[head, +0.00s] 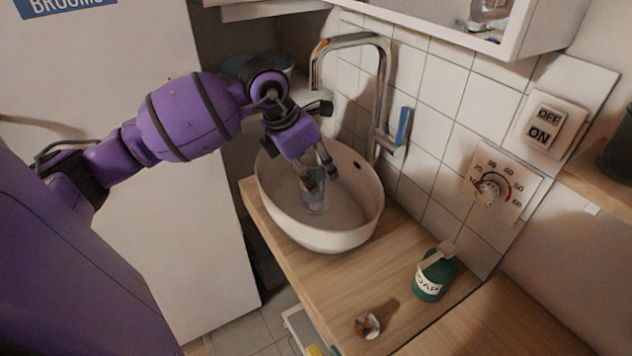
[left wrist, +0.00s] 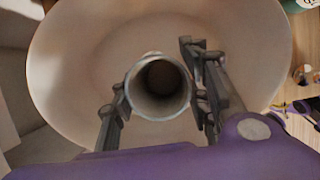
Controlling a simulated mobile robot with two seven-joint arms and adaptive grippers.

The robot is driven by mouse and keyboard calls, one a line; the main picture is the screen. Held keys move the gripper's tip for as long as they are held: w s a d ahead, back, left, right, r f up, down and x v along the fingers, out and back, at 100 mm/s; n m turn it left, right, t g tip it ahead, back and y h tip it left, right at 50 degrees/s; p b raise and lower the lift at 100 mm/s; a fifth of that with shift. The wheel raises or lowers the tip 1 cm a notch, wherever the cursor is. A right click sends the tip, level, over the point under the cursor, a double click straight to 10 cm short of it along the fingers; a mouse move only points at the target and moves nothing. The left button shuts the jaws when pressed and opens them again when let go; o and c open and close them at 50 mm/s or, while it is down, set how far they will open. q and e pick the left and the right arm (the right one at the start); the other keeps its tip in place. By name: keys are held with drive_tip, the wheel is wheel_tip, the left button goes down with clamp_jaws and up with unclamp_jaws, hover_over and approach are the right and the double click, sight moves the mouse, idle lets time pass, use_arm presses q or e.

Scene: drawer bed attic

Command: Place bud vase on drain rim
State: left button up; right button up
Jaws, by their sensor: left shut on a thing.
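The bud vase (head: 313,196) is a small, glassy grey vessel inside the white basin (head: 322,240). In the left wrist view the vase (left wrist: 159,86) shows its round open mouth toward the camera, with a dark inside. My left gripper (head: 316,178) reaches down into the basin and is shut on the vase. Its two fingers (left wrist: 160,98) lie on either side of the vase in the left wrist view. The vase's base and the drain rim are hidden below it. Whether the vase touches the basin floor I cannot tell.
A curved metal faucet (head: 376,95) stands behind the basin by the tiled wall. A green soap bottle (head: 434,275) and a small round brownish object (head: 367,325) are on the wooden counter (head: 330,280). A tall white door (head: 150,230) stands left of the basin.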

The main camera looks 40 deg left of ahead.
sight(315, 181)
use_arm(q)
drive_tip(key=w+f, duration=0.1)
drive_tip(key=w+a+f, duration=0.1)
drive_tip(key=shift+w+f, duration=0.1)
drive_tip(key=shift+f, duration=0.2)
drive_tip(key=shift+w+f, duration=0.2)
drive_tip(key=shift+f, duration=1.65)
drive_tip(key=o, duration=1.2)
drive_tip(key=shift+r, duration=0.25)
drive_tip(key=shift+v, duration=3.6)
drive_tip(key=shift+s, duration=0.1)
